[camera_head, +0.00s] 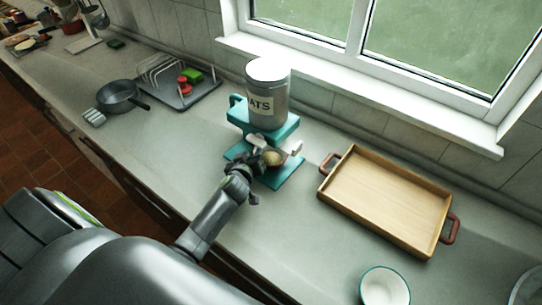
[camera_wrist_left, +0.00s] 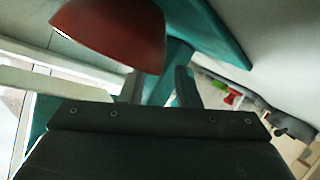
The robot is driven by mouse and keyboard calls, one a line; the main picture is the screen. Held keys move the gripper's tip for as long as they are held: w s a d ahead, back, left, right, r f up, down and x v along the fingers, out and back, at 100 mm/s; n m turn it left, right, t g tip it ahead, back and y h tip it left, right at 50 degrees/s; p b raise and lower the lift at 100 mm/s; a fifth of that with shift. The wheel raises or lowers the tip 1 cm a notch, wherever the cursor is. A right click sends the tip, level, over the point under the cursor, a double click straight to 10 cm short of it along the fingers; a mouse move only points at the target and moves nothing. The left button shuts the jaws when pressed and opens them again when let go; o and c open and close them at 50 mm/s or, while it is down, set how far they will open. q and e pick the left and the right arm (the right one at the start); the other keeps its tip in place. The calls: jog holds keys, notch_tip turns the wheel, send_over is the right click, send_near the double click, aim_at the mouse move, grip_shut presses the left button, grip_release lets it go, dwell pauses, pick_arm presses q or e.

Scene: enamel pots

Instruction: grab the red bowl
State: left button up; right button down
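The red bowl shows at the top left of the left wrist view (camera_wrist_left: 108,30), tilted in that picture. In the head view, a small bowl with a cream inside (camera_head: 273,158) is at my left gripper, low at the teal stand (camera_head: 285,178); its outside is mostly hidden. My left gripper (camera_head: 276,148) reaches in over the stand's base, close around or beside the bowl. Pale parts lie on both sides of it. Whether the fingers touch the bowl, and how far they are apart, is unclear. My right gripper is not in view.
A canister (camera_head: 267,95) stands on the stand's raised top, just behind my left gripper. A wooden tray (camera_head: 443,216) lies to the right, and a white bowl with a teal rim (camera_head: 385,288) is nearer. A pan (camera_head: 119,97) and dish rack (camera_head: 180,98) are left. Counter between is clear.

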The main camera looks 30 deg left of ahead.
pick_arm(q)
jog(key=shift+w+f, duration=0.1)
jog(key=shift+w, duration=0.15)
grip_shut()
dwell(0.4)
